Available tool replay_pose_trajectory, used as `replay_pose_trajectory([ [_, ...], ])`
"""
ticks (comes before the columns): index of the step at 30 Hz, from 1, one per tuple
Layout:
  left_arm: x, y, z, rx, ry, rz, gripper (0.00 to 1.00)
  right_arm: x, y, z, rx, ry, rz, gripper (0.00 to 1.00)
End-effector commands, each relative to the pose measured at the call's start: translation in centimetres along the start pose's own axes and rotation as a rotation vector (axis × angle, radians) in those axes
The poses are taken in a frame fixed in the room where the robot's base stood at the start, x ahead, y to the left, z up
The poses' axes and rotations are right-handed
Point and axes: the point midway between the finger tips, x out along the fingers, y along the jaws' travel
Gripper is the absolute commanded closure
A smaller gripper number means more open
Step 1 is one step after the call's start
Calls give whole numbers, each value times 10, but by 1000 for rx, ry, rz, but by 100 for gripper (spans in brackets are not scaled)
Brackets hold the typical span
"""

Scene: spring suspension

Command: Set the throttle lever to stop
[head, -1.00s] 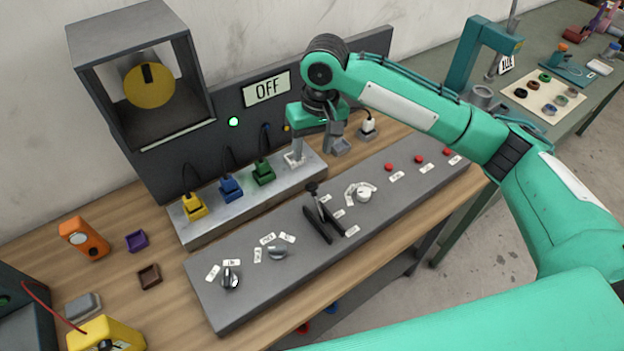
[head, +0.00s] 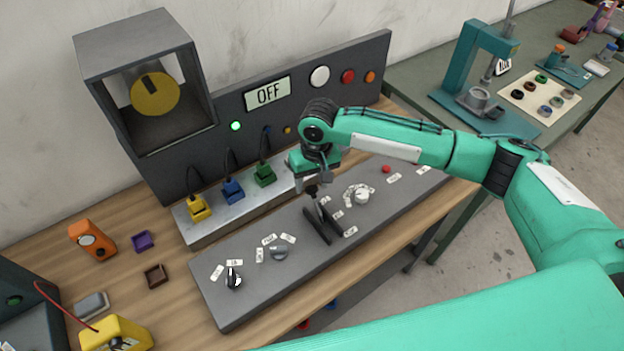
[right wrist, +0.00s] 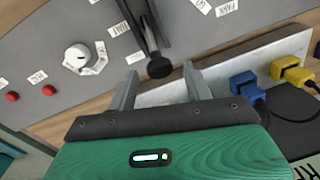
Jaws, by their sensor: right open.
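The throttle lever (head: 316,203) stands between two dark rails on the grey control panel (head: 236,312), with small white labels beside it. Its black knob is at the upper, far end of the rails in the head view. In the right wrist view the lever's round black knob (right wrist: 159,67) sits just beyond and between my fingertips, apart from both. My right gripper (right wrist: 160,80) is open and empty. In the head view my right gripper (head: 312,182) is directly over the far end of the lever, partly hiding it. My left gripper is not in view.
A white knob (head: 362,196) and red buttons lie right of the lever; two dark knobs (head: 279,252) lie left. Behind is a pale strip with yellow, blue and green plugs (head: 264,175). A display (head: 267,92) reads OFF. Loose items lie on the table's left.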

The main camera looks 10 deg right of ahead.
Motion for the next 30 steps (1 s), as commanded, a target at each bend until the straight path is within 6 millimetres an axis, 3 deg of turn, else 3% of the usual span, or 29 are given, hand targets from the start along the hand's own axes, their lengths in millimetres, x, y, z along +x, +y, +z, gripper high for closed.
replay_pose_trajectory([
  [13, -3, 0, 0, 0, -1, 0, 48, 12, 0, 0, 0, 1, 0, 49],
  [21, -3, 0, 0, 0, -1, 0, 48, 12, 0, 0, 0, 1, 0, 100],
  [30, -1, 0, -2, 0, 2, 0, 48, 11, 2, -7, -1, 23, -6, 100],
])
